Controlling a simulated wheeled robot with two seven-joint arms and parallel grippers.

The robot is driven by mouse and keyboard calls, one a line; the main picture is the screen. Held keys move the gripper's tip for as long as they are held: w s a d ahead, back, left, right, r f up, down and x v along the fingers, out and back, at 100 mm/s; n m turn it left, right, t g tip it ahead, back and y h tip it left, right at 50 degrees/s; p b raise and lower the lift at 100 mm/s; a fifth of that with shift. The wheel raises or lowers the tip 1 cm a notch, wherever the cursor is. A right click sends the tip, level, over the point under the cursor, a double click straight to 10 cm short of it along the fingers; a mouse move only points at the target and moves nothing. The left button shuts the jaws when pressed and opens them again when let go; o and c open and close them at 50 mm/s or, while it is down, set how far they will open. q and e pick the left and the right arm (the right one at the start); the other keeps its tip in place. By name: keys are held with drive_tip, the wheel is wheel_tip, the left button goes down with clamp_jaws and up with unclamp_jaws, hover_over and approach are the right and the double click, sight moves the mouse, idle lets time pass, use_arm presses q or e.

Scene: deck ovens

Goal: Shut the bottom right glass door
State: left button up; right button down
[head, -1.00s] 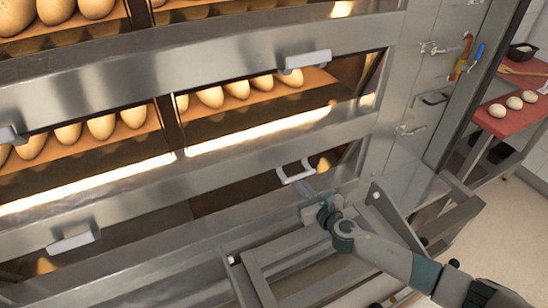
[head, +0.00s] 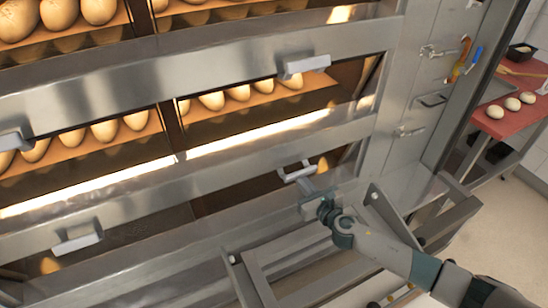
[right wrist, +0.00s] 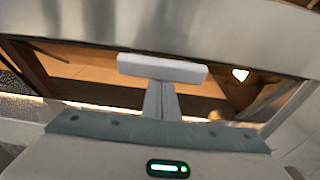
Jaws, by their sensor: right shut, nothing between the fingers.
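The bottom right glass door (head: 235,194) is a dark pane in the lowest deck. Its pale bar handle (head: 296,171) sits at the upper edge and shows from another angle than the bottom left handle. I cannot tell how far the door stands from its frame. My right gripper (head: 309,188) is shut and empty, just below and in front of that handle. In the right wrist view the shut fingers (right wrist: 161,101) point at the handle bar (right wrist: 162,68), which hides their tips. Contact is unclear. My left gripper is out of view.
The bottom left door's handle (head: 77,241) is at left. Upper decks hold loaves behind glass, with another handle (head: 305,64) above. Latches (head: 438,52) line the right steel panel. A red board (head: 510,118) with dough balls stands farther right.

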drive_tip(key=shift+r+p, duration=0.7)
drive_tip(key=shift+r, duration=0.35)
drive_tip(key=shift+f, duration=0.15)
drive_tip(key=shift+s+d+f, duration=0.1)
drive_tip(key=shift+s+f, duration=0.1)
drive_tip(key=shift+s, duration=0.25)
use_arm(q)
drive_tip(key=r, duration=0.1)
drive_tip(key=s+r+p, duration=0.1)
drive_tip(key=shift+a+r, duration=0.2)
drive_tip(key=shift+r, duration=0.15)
use_arm(e)
drive_tip(key=v, duration=0.6)
drive_tip(key=shift+f, duration=0.45)
drive_tip(key=shift+s, duration=0.1)
